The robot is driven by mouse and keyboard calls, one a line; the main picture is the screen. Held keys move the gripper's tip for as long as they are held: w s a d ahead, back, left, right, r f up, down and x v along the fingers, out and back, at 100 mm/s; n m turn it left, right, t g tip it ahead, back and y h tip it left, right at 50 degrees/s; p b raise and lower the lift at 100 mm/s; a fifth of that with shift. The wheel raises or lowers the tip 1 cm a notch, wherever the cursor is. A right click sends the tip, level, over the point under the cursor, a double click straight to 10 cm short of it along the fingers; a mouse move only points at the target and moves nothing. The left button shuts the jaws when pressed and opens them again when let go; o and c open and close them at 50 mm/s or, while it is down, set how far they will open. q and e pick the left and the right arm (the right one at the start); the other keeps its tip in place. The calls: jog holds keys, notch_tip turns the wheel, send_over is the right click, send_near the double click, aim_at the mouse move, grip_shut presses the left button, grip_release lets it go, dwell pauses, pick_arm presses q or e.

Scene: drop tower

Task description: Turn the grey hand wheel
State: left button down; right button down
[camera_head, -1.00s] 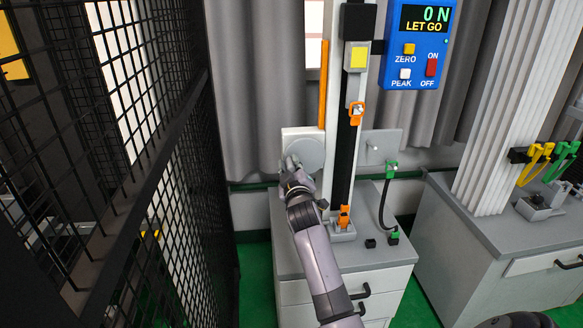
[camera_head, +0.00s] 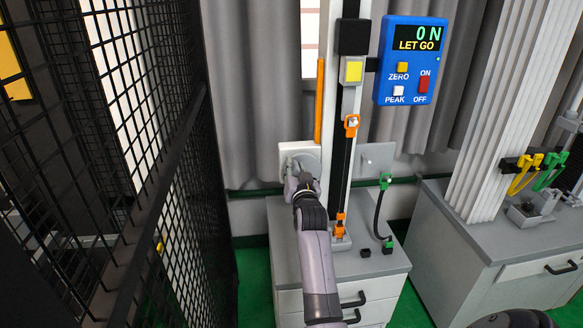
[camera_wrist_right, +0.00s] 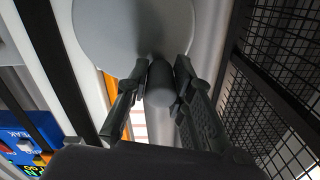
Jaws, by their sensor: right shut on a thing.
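The grey hand wheel (camera_head: 314,161) is a round disc low on the left of the test column, partly hidden by my right gripper. In the right wrist view the wheel's disc (camera_wrist_right: 125,25) fills the top, with a dark rounded handle knob (camera_wrist_right: 161,88) projecting towards the camera. My right gripper (camera_head: 292,168) is at the left part of the wheel. In the wrist view its two fingers (camera_wrist_right: 160,78) lie on either side of the knob and are shut on it. My left gripper is not in view.
The column carries an orange clamp (camera_head: 351,125) above a lower orange clamp (camera_head: 340,224). A blue display (camera_head: 412,60) reads 0 N, LET GO. A black mesh fence (camera_head: 165,170) stands close on the left. A grey cabinet (camera_head: 375,262) supports the column.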

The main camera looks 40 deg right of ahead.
aim_at(304, 158)
jog(key=m, duration=0.2)
jog(key=d+r+m+p, duration=0.1)
jog(key=shift+s+d+r+m, duration=0.2)
jog(key=shift+s+m, duration=0.15)
jog(key=shift+m, duration=0.05)
jog(key=shift+s+d+m+p, duration=0.2)
jog(key=shift+d+m+p, duration=0.2)
jog(key=shift+m, duration=0.5)
jog(key=shift+s+d+m+p, duration=0.2)
jog(key=shift+d+m+p, duration=0.15)
jog(key=shift+m, duration=0.55)
jog(key=shift+f, duration=0.1)
jog(key=c, duration=1.4)
grip_release()
jog(key=shift+s+d+f, duration=0.1)
jog(key=shift+f, duration=0.05)
